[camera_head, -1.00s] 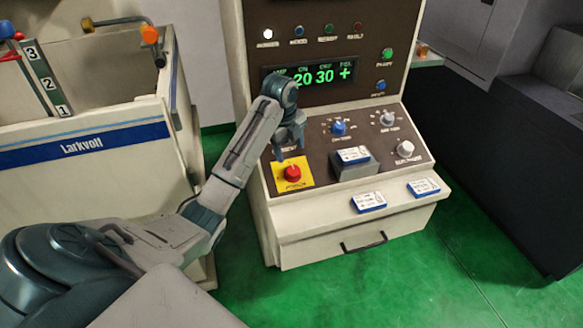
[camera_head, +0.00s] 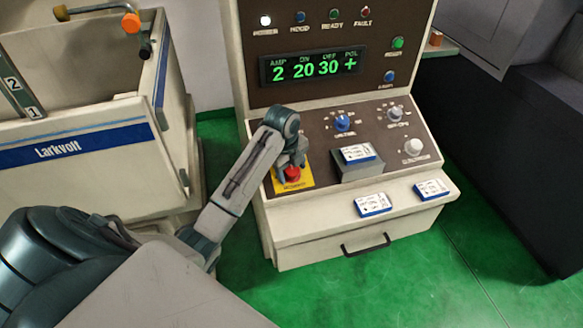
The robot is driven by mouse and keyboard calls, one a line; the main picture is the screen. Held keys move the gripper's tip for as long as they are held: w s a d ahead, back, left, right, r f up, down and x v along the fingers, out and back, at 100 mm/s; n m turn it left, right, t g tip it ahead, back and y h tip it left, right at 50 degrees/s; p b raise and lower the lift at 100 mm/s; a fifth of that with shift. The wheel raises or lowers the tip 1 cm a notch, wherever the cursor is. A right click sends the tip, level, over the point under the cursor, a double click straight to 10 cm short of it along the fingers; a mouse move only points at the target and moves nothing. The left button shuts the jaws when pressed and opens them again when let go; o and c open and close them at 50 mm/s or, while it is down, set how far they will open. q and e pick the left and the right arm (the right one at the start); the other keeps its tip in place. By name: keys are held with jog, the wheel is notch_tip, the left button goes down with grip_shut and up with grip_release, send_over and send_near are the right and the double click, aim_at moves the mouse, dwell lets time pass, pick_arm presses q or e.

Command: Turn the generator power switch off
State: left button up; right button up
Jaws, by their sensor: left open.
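The generator cabinet has a brown front (camera_head: 320,25) and a sloped control panel (camera_head: 318,141). On the panel are a blue knob (camera_head: 342,123), a white knob (camera_head: 395,114) and a lower white knob (camera_head: 412,147); their labels are too small to read surely, so I cannot tell which is the power switch. A red button (camera_head: 291,174) sits on a yellow plate (camera_head: 306,180) at the panel's left. My left gripper (camera_head: 291,164) is open and points down at the red button, hiding its upper part. I cannot tell whether it touches it. My right gripper is not in view.
The lit display (camera_head: 313,66) reads 2, 20, 30, +. A green button (camera_head: 397,43) and a blue button (camera_head: 389,76) are at its right. White-blue cards lie on a block (camera_head: 359,170) and the ledge (camera_head: 300,225). A Larkvolt tank (camera_head: 90,150) stands left.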

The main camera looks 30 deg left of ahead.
pick_arm(q)
jog(key=shift+d+r, duration=0.1)
jog(key=shift+d, duration=0.05)
jog(key=c, duration=0.7)
jog(key=shift+c, duration=1.3)
jog(key=shift+s, duration=0.1)
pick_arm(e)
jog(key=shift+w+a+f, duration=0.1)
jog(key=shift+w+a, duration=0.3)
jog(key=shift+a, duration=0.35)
